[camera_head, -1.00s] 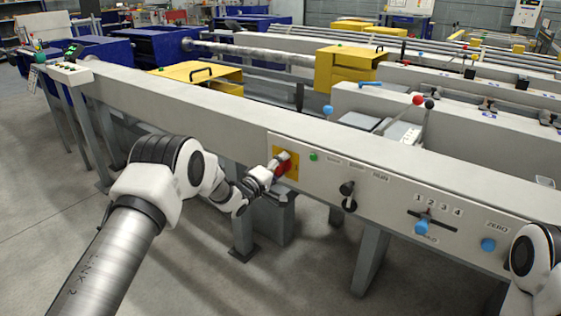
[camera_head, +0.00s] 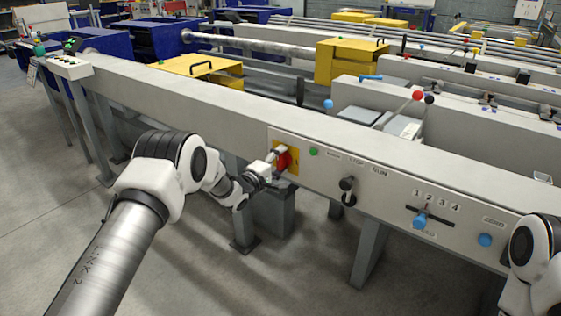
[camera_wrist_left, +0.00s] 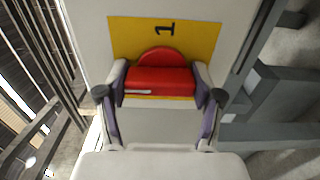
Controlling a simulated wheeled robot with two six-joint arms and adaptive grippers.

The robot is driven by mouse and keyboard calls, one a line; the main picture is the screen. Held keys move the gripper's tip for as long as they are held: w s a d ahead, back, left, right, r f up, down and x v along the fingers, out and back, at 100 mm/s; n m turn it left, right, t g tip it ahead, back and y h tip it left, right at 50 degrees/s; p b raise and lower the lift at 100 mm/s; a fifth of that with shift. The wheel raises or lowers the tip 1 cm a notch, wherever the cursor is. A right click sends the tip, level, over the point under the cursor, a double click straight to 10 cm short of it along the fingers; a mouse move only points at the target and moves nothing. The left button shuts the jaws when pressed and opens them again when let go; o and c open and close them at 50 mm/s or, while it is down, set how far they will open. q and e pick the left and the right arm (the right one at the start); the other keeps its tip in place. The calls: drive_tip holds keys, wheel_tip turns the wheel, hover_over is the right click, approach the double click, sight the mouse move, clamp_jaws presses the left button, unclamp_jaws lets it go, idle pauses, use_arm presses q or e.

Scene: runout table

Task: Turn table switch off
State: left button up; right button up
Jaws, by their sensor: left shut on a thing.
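The table switch is a red knob (camera_wrist_left: 158,80) on a yellow plate (camera_wrist_left: 190,35) marked "1". It also shows in the head view as a red knob (camera_head: 284,159) on the runout table's front panel. My left gripper (camera_wrist_left: 160,90) is shut on the red knob, with one finger on each side of its bar. In the left wrist view the bar lies across the picture. In the head view my left gripper (camera_head: 276,164) partly covers the knob. My right arm shows at the right edge, but its gripper is out of view.
Right of the switch on the same panel (camera_head: 390,190) are a green button (camera_head: 313,151), a black selector (camera_head: 347,190), a slider with a blue knob (camera_head: 420,221) and a blue button (camera_head: 485,240). Grey table legs stand below. Open floor lies in front.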

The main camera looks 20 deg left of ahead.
use_arm(q)
drive_tip(key=o, duration=1.2)
drive_tip(key=shift+c, duration=0.2)
drive_tip(key=v, duration=1.2)
